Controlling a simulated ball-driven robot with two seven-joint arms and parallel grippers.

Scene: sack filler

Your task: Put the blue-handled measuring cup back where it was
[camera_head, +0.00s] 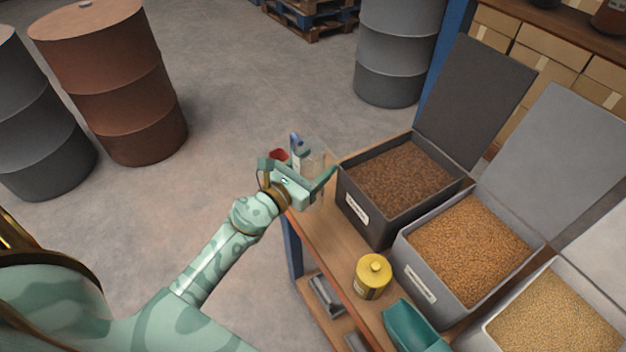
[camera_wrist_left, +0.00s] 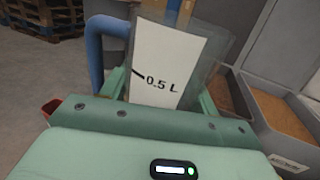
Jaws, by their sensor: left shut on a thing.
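The blue-handled measuring cup is clear, with a white label (camera_wrist_left: 165,68) reading "0.5 L" in the left wrist view. Its blue handle (camera_wrist_left: 97,45) is on the left side there. In the head view the clear cup (camera_head: 317,160) and its blue handle (camera_head: 296,139) show just beyond my left gripper (camera_head: 310,182). That gripper is shut on the cup, at the far left end of the bench. The gripper hides the cup's lower part. I cannot tell whether the cup touches the bench. My right gripper is not in view.
A red object (camera_head: 278,155) shows beside the cup, partly hidden. A dark open bin (camera_head: 374,222) of brown pellets stands right of the gripper, then a grey bin (camera_head: 440,290) of orange grain. A yellow canister (camera_head: 373,277) and a teal container (camera_head: 408,328) stand at the bench's front.

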